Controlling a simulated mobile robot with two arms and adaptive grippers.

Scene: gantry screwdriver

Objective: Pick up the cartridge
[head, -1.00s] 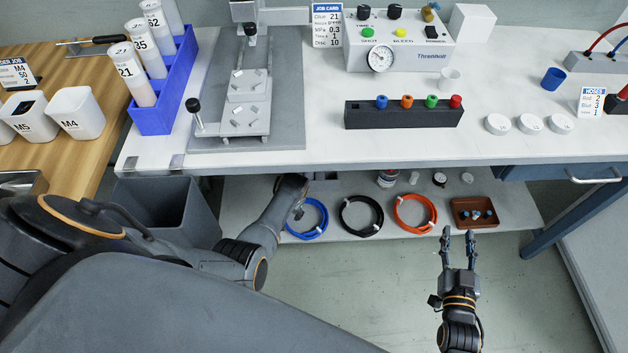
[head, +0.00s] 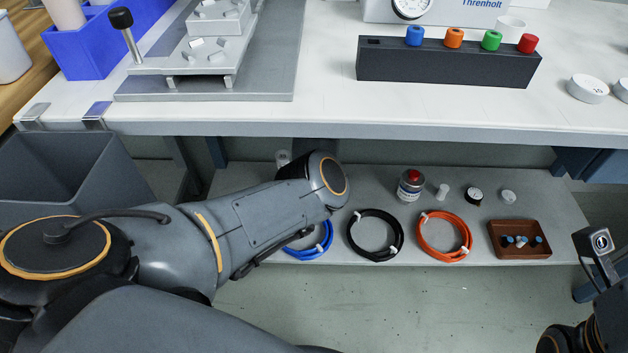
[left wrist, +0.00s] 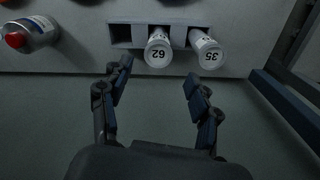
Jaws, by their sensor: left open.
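In the left wrist view, two white cylindrical cartridges stand in a grey slotted rack (left wrist: 124,36) on the low shelf. The middle one (left wrist: 158,50) and the right one (left wrist: 206,50) carry dark numbers; the right one seems to read 35. The rack's left slot looks empty. My left gripper (left wrist: 157,80) is open and empty, its fingers spread just short of the rack, the middle cartridge roughly between their lines. In the head view my left forearm reaches under the bench and hides the gripper. Only part of my right wrist shows at the lower right; its fingers are out of frame.
The bench top edge (head: 330,128) overhangs the low shelf (head: 470,180). On the shelf are a red-capped bottle (head: 411,185), blue, black (head: 375,235) and orange hose coils (head: 444,236) and a brown tray (head: 519,252).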

